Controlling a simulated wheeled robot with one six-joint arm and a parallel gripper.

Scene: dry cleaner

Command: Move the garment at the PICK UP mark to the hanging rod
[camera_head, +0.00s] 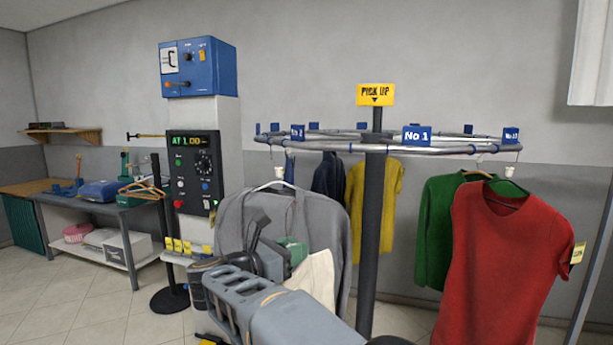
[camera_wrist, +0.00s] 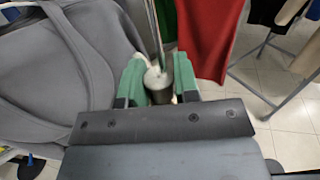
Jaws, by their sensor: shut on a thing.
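A yellow PICK UP sign (camera_head: 375,94) stands above the round hanging rod (camera_head: 345,148). A grey garment (camera_head: 335,215) on a white hanger (camera_head: 275,184) is at the left of the rod; it also fills the left of the wrist view (camera_wrist: 50,75). My gripper (camera_head: 292,248) is in front of this garment. In the wrist view its green-padded fingers (camera_wrist: 157,85) are shut on a small pale-topped knob (camera_wrist: 157,77) with a thin stem rising from it. A red garment (camera_head: 505,255) hangs at the right.
A control column (camera_head: 195,175) stands left of the grey garment. A bench (camera_head: 125,207) stands farther left, with open floor before it.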

